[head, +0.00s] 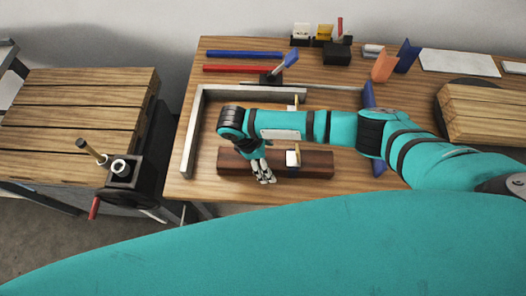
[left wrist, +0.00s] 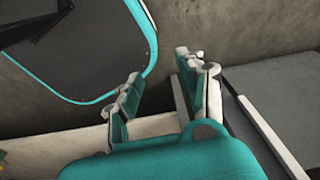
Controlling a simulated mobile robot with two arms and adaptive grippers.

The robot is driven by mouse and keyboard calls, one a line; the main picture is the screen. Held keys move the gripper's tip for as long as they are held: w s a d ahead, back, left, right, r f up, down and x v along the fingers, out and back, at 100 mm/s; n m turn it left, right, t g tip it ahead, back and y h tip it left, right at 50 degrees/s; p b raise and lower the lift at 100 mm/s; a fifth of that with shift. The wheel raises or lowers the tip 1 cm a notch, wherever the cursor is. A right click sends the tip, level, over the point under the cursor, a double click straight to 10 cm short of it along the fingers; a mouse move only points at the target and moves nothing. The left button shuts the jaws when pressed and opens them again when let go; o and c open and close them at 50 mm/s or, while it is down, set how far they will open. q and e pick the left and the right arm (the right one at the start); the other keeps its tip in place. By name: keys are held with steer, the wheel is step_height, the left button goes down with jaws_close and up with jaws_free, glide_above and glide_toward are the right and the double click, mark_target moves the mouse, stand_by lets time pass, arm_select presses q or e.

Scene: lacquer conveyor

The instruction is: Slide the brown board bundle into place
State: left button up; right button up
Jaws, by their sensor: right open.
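The dark brown board bundle (head: 318,164) lies along the front of the wooden table in the head view. My right gripper (head: 264,178) comes down over its left half, fingertips pointing down and to the front; I cannot tell whether they touch it. The right gripper is open. A grey angle frame (head: 188,140) stands along the left and back of this work area. My right forearm hides part of the area behind the bundle. My left gripper (left wrist: 160,95) shows only in the left wrist view, its fingers apart with nothing between them.
A white block (head: 293,158) is at the bundle's right half. A blue rail (head: 378,165) stands to the right. Blue (head: 245,54) and red (head: 240,69) bars lie behind the frame. A slatted bench (head: 75,110) with a black clamp-like device (head: 135,170) is at the left.

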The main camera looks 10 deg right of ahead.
mark_target(238, 157)
steer(key=shift+d+f, duration=0.1)
steer(key=shift+f, duration=0.1)
steer(key=c, duration=1.1)
steer(key=shift+r, duration=0.1)
steer(key=c, duration=0.7)
steer(key=shift+o, duration=0.2)
steer(key=shift+w+a+b, duration=0.2)
steer(key=shift+a+b, duration=0.05)
steer(key=shift+a, duration=0.45)
steer(key=shift+w+a+b, duration=0.25)
steer(key=shift+a, duration=0.5)
steer(key=shift+w+a+b, duration=0.2)
steer(key=shift+a+b, duration=0.05)
steer(key=shift+a, duration=0.45)
arm_select(q)
steer(key=shift+s+f+b, duration=0.2)
steer(key=shift+f+b, duration=0.2)
steer(key=shift+f, duration=0.4)
steer(key=shift+s+f+b, duration=0.15)
steer(key=shift+f+b, duration=0.2)
steer(key=shift+f, duration=0.4)
arm_select(e)
steer(key=shift+w+a, duration=0.3)
steer(key=shift+a, duration=0.65)
steer(key=shift+w+a, duration=0.25)
steer(key=shift+a, duration=0.7)
